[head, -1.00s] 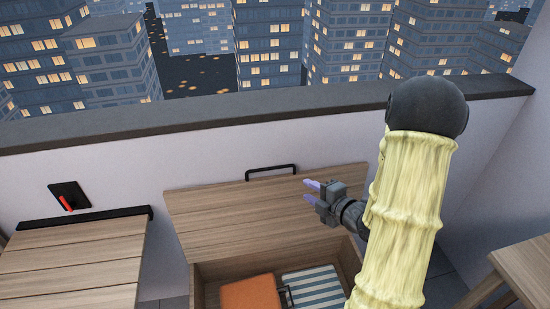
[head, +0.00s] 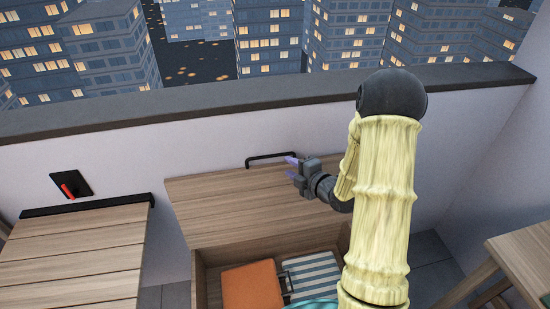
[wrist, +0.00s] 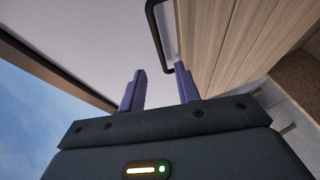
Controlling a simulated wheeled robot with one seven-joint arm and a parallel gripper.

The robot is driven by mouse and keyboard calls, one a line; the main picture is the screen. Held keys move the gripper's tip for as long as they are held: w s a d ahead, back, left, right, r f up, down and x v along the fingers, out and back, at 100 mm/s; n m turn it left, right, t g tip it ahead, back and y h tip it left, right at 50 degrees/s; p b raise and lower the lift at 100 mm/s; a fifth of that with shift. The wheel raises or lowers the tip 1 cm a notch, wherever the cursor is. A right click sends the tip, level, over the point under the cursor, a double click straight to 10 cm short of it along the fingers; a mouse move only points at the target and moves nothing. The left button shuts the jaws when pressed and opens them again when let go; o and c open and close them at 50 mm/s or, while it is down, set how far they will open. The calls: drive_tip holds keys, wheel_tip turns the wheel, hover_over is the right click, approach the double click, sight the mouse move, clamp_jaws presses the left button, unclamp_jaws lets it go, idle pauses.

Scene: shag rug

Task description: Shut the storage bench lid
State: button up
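The storage bench (head: 203,283) stands open against the parapet wall, with its wooden lid (head: 220,210) raised and leaning back. A black bar handle (head: 270,157) sits on the lid's top edge. My gripper (head: 290,161) is beside the handle's right end in the head view; whether they touch is unclear. In the wrist view the purple fingers of my gripper (wrist: 160,88) are apart with nothing between them. The handle (wrist: 158,35) is ahead of the fingertips there, and the lid (wrist: 225,40) is to the right.
Inside the bench lie an orange cushion (head: 251,287) and a striped cushion (head: 314,278). A slatted wooden table (head: 70,260) stands at left, below a black wall plate with a red lever (head: 70,185). Another wooden table (head: 520,255) is at right.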

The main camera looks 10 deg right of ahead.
sight(272, 157)
drive_tip(key=x, duration=0.9)
drive_tip(key=shift+p, duration=0.4)
clamp_jaws()
